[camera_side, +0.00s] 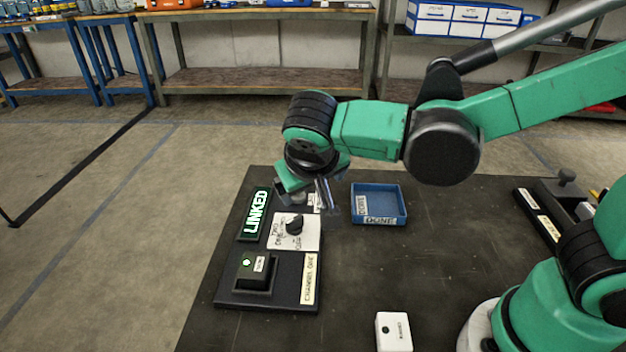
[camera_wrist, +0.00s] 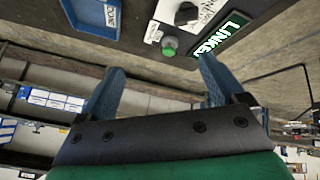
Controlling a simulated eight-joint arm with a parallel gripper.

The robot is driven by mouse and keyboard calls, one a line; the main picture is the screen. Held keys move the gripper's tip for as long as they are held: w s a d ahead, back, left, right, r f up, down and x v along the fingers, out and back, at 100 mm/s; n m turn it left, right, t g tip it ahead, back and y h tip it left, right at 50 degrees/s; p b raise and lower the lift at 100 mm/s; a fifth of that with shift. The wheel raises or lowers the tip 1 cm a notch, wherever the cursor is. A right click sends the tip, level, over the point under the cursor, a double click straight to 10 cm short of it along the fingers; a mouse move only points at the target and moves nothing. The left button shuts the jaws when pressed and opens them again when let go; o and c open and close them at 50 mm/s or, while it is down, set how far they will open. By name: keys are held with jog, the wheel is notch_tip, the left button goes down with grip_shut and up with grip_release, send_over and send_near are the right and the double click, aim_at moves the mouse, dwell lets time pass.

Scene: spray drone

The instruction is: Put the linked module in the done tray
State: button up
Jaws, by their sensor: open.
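A dark module (camera_side: 252,266) with a lit green light and a small label sits in a black holder at the front of the control panel (camera_side: 233,292). The panel's sign (camera_side: 257,213) is lit green and reads LINKED; it also shows in the wrist view (camera_wrist: 217,36). The blue done tray (camera_side: 378,219) stands right of the panel and looks empty; its edge shows in the wrist view (camera_wrist: 93,18). My gripper (camera_side: 326,197) is open and empty over the panel's far right part. In the wrist view a green button (camera_wrist: 170,46) appears between my fingers (camera_wrist: 161,64).
A black knob (camera_side: 294,225) on a white plate sits mid-panel. A black fixture (camera_side: 548,205) stands at the right. The table between tray and white module is clear.

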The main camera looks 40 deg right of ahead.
jog(key=a+m+t+h, duration=0.2)
jog(key=a, duration=0.4)
jog(key=m+t+h, duration=0.2)
jog(key=m+h, duration=0.1)
jog(key=m, duration=0.1)
send_near(255, 265)
jog(key=x, duration=0.9)
jog(key=shift+d, duration=0.1)
grip_shut()
